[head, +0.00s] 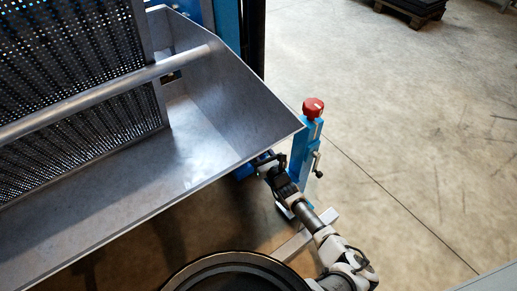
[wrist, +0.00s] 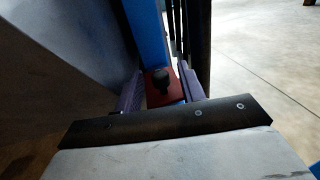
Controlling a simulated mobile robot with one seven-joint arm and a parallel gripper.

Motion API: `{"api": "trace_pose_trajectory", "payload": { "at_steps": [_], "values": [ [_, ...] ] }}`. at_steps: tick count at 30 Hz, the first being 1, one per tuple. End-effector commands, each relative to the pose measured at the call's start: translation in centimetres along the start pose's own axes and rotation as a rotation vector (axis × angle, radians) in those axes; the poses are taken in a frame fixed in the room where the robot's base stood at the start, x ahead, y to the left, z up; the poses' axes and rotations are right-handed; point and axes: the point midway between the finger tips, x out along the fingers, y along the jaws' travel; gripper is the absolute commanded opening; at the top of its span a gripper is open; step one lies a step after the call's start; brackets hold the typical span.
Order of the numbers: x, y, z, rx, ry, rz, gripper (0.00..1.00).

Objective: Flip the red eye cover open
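A red piece (wrist: 158,97) with a black knob (wrist: 160,79) on it lies in front of a blue bar in the wrist view. It looks like the red eye cover, but I cannot tell whether it is open or closed. My gripper (wrist: 162,88) is open, with one finger on each side of the red piece; I cannot tell whether they touch it. In the head view my gripper (head: 263,160) is at the tray's front right corner, left of the blue post. The red piece is hidden there.
A large grey metal tray (head: 205,145) with perforated screens (head: 70,50) fills the left. A blue post (head: 304,145) with a red knob (head: 313,107) on top and a side lever stands close right of my gripper. The floor to the right is clear; a pallet stands far back.

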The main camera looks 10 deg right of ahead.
Motion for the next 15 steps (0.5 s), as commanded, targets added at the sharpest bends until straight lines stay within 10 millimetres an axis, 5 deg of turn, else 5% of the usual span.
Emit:
{"api": "trace_pose_trajectory", "payload": {
  "at_steps": [15],
  "values": [
    [1.7, 0.0, 0.0, 0.001, 0.000, 0.000, 0.40]
  ]
}}
